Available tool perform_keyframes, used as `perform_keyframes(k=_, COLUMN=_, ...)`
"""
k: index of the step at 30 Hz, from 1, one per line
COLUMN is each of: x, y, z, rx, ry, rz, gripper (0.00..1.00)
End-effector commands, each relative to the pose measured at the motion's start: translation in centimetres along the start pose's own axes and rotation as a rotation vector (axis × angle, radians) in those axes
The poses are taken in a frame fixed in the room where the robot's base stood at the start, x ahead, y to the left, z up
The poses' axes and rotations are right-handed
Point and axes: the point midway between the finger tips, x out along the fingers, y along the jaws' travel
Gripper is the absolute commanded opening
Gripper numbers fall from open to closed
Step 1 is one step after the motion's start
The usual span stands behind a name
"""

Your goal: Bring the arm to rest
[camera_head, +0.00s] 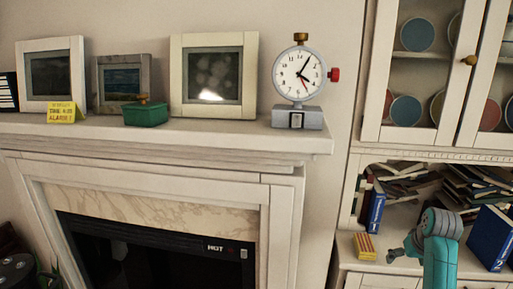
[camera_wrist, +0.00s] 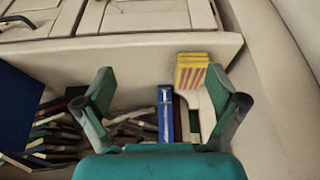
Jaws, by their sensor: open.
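My gripper (camera_head: 396,254) is at the lower right of the head view, at the end of my teal arm, in front of the cabinet shelf. In the wrist view my gripper (camera_wrist: 160,78) has its two grey-green fingers spread wide apart with nothing held between them. A yellow box with red stripes (camera_head: 364,246) lies on the shelf to the left of the gripper. The yellow box also shows in the wrist view (camera_wrist: 192,71), beyond the right finger and apart from it.
Books (camera_head: 480,187) are heaped in the cabinet, with a blue book (camera_head: 376,208) upright at left and a larger blue book (camera_head: 489,238) at right. A clock (camera_head: 299,75), a green box (camera_head: 146,113), a yellow note (camera_head: 62,112) and frames stand on the mantel (camera_head: 200,128).

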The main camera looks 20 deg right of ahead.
Motion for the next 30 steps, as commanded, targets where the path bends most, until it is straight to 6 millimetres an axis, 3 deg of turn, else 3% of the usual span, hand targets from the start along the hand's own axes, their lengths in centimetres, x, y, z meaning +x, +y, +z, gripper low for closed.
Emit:
perform_keyframes(k=8, x=2.6, y=-2.2, z=1.9, rx=-0.014, ry=0.03, rz=-0.003, gripper=0.95)
perform_keyframes(k=16, x=6.2, y=-5.7, z=5.1, rx=-0.037, ry=0.081, rz=-0.01, gripper=0.95)
perform_keyframes(k=24, x=10.9, y=-11.9, z=12.2, rx=-0.083, ry=0.179, rz=-0.03, gripper=0.95)
perform_keyframes(k=30, x=12.7, y=-16.1, z=18.5, rx=-0.119, ry=0.262, rz=-0.05, gripper=0.95)
